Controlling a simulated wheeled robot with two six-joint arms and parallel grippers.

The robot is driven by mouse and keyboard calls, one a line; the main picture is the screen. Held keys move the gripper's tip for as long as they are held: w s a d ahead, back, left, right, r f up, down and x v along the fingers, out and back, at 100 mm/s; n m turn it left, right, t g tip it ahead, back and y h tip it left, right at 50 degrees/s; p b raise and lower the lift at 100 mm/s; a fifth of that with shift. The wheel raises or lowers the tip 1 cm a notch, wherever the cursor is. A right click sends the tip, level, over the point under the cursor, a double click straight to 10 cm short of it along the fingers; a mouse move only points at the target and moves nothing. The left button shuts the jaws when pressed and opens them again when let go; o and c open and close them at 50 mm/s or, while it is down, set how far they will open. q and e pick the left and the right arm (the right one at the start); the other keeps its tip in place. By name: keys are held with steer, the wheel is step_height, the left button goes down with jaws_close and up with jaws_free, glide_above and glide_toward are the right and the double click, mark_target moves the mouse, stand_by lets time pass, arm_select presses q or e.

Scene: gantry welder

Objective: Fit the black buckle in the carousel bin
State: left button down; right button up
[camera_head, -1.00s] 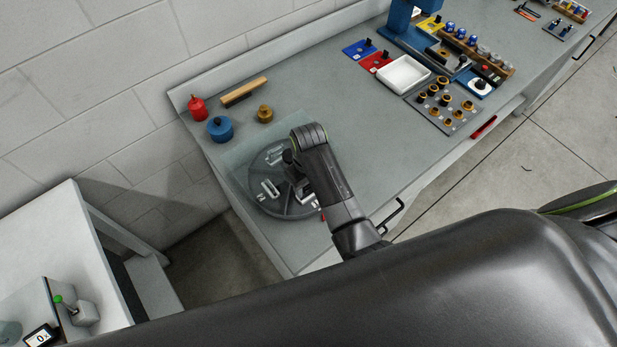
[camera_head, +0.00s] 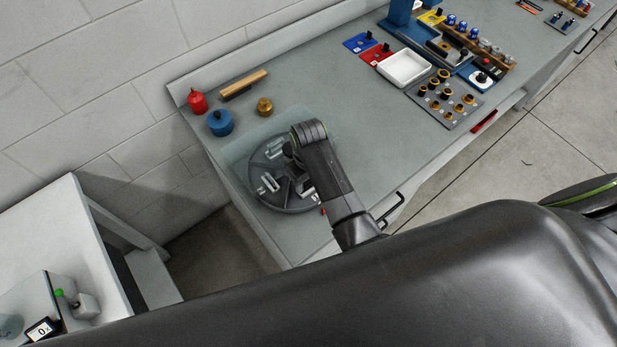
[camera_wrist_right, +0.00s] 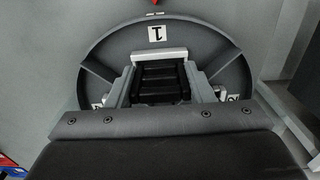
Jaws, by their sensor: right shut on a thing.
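The grey round carousel (camera_head: 268,203) with dividers sits on the workbench near its left end. It also shows in the wrist view (camera_wrist_right: 110,55), with a compartment tagged 1 facing the camera. The black buckle (camera_wrist_right: 160,84), dark and ribbed, is between the fingers of my right gripper (camera_wrist_right: 160,76), which is shut on it. The buckle is over or in the tag 1 compartment, just in front of a white bar (camera_wrist_right: 159,55). Whether it touches the floor there is hidden. In the head view my right arm covers the buckle. My left gripper is not in view.
A white tray (camera_head: 404,68) and a fittings plate (camera_head: 445,103) are farther right. Bare bench lies between.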

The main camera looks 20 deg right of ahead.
steer(key=shift+f, duration=0.4)
steer(key=o, duration=1)
